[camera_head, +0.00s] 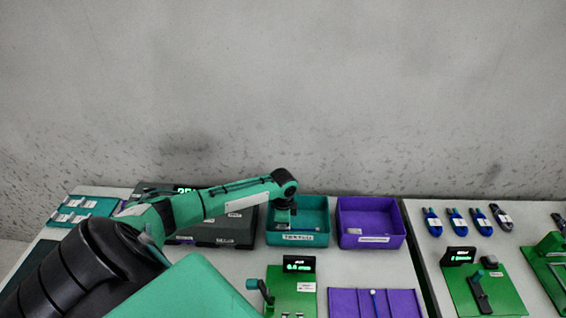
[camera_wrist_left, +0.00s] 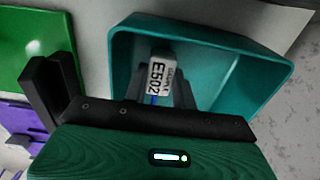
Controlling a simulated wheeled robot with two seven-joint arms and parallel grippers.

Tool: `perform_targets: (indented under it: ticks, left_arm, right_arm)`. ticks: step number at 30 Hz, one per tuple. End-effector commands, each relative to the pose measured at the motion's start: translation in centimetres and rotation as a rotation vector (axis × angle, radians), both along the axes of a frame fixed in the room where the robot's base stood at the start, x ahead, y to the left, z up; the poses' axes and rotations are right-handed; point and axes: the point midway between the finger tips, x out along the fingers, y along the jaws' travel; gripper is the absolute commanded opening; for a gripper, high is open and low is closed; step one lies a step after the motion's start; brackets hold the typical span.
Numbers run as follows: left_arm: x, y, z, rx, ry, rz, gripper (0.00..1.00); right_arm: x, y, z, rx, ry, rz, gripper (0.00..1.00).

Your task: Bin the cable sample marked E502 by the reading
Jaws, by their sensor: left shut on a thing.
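My left gripper (camera_head: 284,212) is over the teal bin (camera_head: 314,216), with its tip pointing down at the bin opening. In the left wrist view, the gripper (camera_wrist_left: 160,92) is shut on the cable sample (camera_wrist_left: 158,72), whose white tag reads E502. A bit of blue shows below the tag. Behind it is the inside of the teal bin (camera_wrist_left: 225,48); I cannot tell how far above the bin floor the sample is. A purple bin (camera_head: 371,236) stands right of the teal one. Both bins have front labels too small to read surely. My right gripper is not in view.
A green fixture (camera_head: 298,300) with a lever and a lit display (camera_head: 298,264) stands in front of the teal bin. A purple tray (camera_head: 404,302) lies beside it. Several blue-ended samples (camera_head: 456,221) lie on the right table, behind another green fixture (camera_head: 500,297).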

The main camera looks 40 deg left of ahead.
Motion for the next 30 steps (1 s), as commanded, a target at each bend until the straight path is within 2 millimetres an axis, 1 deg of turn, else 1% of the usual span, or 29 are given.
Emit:
perform_targets:
  ticks: [30]
  left_arm:
    - [0.0, 0.0, -1.6, -0.001, 0.001, 0.0, 0.03]
  right_arm:
    - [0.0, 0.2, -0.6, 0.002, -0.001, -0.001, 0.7]
